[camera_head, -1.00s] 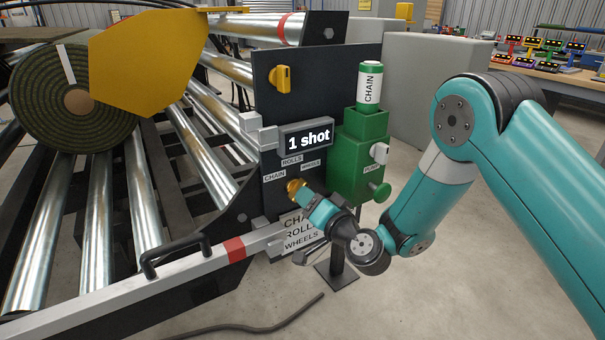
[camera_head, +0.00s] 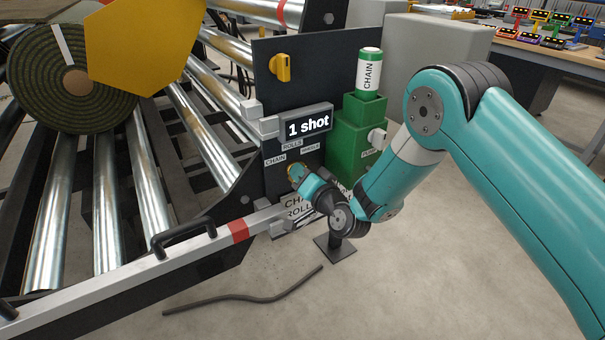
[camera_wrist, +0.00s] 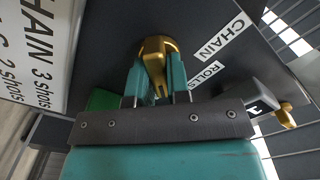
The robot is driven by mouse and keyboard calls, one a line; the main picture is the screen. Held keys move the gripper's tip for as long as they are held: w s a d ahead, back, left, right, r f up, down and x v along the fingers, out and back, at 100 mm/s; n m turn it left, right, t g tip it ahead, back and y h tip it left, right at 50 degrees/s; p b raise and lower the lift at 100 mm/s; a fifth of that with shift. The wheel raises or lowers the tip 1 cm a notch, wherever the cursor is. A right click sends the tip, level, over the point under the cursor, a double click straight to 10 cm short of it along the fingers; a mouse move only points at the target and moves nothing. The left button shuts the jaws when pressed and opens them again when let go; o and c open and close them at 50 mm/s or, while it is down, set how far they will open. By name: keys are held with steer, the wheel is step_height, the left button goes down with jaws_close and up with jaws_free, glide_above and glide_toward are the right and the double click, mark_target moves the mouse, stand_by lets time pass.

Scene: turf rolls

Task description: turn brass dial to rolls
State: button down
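The brass dial (camera_wrist: 154,52) sits on the dark panel (camera_head: 290,85), below the CHAIN (camera_head: 275,160), ROLLS (camera_head: 292,147) and WHEELS (camera_head: 310,148) labels. In the wrist view, my gripper (camera_wrist: 157,75) has one teal finger on each side of the dial, close against it, with no clear gap. In the head view, my gripper (camera_head: 302,180) reaches the dial from the lower right and hides most of it. Which label the dial points at is unclear. A display reading "1 shot" (camera_head: 307,127) is above the labels.
A green pump unit (camera_head: 350,140) with a CHAIN canister (camera_head: 368,70) stands right of the panel. A yellow knob (camera_head: 283,67) is higher on the panel. A rail with a black handle (camera_head: 183,236) runs in front. The turf roll (camera_head: 70,75) is at left.

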steer(key=shift+n+b, duration=0.3)
steer(key=shift+b, duration=0.1)
steer(key=n+b, duration=0.3)
steer(key=shift+f+n+b, duration=0.15)
steer(key=shift+n+b, duration=0.15)
steer(key=shift+b, duration=0.1)
steer(key=shift+n+b, duration=1.1)
steer(key=shift+b, duration=0.1)
steer(key=shift+n+b, duration=1.1)
steer(key=shift+n, duration=0.1)
steer(key=shift+r, duration=0.2)
steer(key=c, duration=1.1)
jaws_free()
